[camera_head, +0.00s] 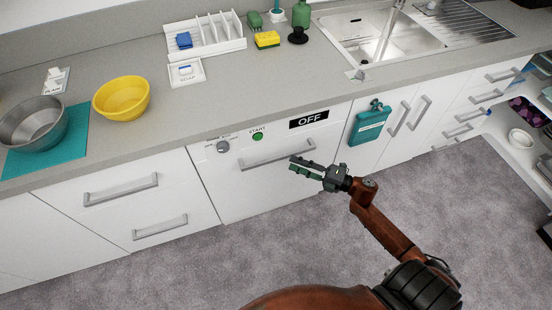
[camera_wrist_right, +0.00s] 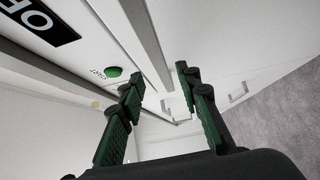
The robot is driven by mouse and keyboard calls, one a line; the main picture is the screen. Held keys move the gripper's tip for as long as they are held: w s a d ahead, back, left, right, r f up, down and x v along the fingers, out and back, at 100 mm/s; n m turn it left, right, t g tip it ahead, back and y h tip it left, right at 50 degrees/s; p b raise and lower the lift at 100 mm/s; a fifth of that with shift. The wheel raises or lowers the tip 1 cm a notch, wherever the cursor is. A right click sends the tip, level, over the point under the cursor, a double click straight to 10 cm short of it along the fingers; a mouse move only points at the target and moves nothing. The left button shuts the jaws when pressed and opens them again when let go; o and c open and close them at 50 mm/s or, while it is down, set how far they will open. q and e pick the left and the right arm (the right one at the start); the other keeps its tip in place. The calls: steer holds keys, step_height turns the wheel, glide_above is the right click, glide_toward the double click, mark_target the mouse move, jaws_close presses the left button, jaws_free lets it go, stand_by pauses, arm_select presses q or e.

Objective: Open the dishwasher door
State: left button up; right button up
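The dishwasher (camera_head: 262,190) is a white front under the counter, and its door is shut. Its top panel has a knob (camera_head: 223,146), a green START button (camera_head: 258,136) and a black OFF display (camera_head: 309,120). A grey bar handle (camera_head: 277,152) runs across below them. My right gripper (camera_head: 292,166) is in front of the door, just below the handle's right end. In the right wrist view its fingers (camera_wrist_right: 158,78) are apart with nothing held, and the handle (camera_wrist_right: 143,35) runs toward the gap between the fingertips. I cannot tell whether they touch it. My left gripper is out of view.
White drawers (camera_head: 120,205) with bar handles flank the dishwasher on the left. A teal item (camera_head: 370,124) hangs on the cabinet front to the right. The grey carpet (camera_head: 190,265) before the door is clear apart from my own arm and body.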

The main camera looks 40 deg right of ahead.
mark_target(281, 159)
steer(key=b+x, duration=0.1)
steer(key=x, duration=0.5)
steer(key=shift+w, duration=0.15)
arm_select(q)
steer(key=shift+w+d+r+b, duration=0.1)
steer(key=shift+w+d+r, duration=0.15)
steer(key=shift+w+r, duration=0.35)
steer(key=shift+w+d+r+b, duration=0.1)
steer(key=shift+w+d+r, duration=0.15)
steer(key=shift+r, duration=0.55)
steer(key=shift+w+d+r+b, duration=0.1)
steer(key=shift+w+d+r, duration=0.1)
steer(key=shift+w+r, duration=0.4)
arm_select(e)
steer(key=shift+w+a, duration=0.3)
steer(key=shift+w, duration=0.2)
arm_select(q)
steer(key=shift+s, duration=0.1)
arm_select(e)
steer(key=shift+c, duration=0.6)
jaws_close()
